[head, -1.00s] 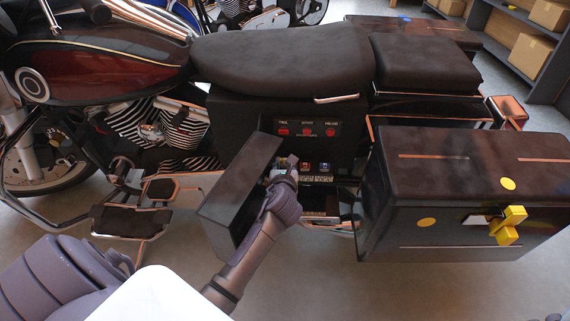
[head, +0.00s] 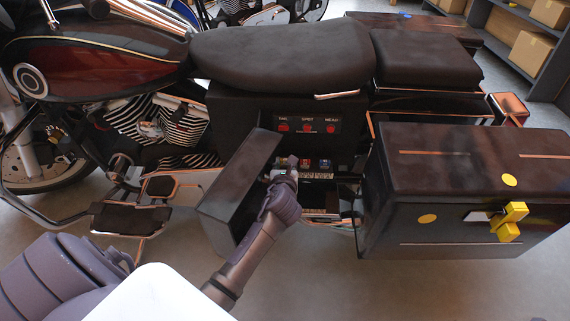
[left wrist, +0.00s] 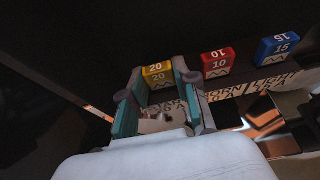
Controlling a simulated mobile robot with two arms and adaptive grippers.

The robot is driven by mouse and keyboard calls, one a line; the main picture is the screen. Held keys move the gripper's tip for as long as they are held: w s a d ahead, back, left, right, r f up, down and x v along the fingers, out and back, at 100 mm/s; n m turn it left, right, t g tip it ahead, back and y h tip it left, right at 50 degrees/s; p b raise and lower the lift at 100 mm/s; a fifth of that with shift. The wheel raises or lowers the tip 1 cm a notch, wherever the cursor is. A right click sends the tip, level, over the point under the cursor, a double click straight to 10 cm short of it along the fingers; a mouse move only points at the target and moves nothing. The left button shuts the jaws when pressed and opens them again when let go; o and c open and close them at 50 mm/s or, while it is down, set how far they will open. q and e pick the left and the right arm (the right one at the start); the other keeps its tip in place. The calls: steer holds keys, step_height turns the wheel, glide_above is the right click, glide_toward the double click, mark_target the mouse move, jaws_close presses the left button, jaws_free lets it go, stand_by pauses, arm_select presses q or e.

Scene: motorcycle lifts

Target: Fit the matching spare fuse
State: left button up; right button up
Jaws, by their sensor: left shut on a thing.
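My left gripper (head: 289,168) reaches into the compartment under the seat. In the left wrist view my left gripper (left wrist: 160,80) is shut on a yellow fuse (left wrist: 158,74) marked 20, one finger on each side. A red fuse (left wrist: 218,63) marked 10 and a blue fuse (left wrist: 278,46) marked 15 stand to its right, above printed labels (left wrist: 215,120). The yellow fuse is roughly in line with them; I cannot tell how deep it sits. The head view also shows the red fuse (head: 306,162) and the blue fuse (head: 324,164). My right gripper is not in view.
An open dark cover (head: 235,185) stands left of my gripper, close to my forearm. A panel with three red lamps (head: 308,128) is above the fuses. A dark side case (head: 460,195) with a yellow latch (head: 510,220) stands to the right.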

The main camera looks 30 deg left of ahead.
arm_select(q)
steer(key=o, duration=0.8)
steer(key=shift+o, duration=0.2)
steer(key=shift+r, duration=0.1)
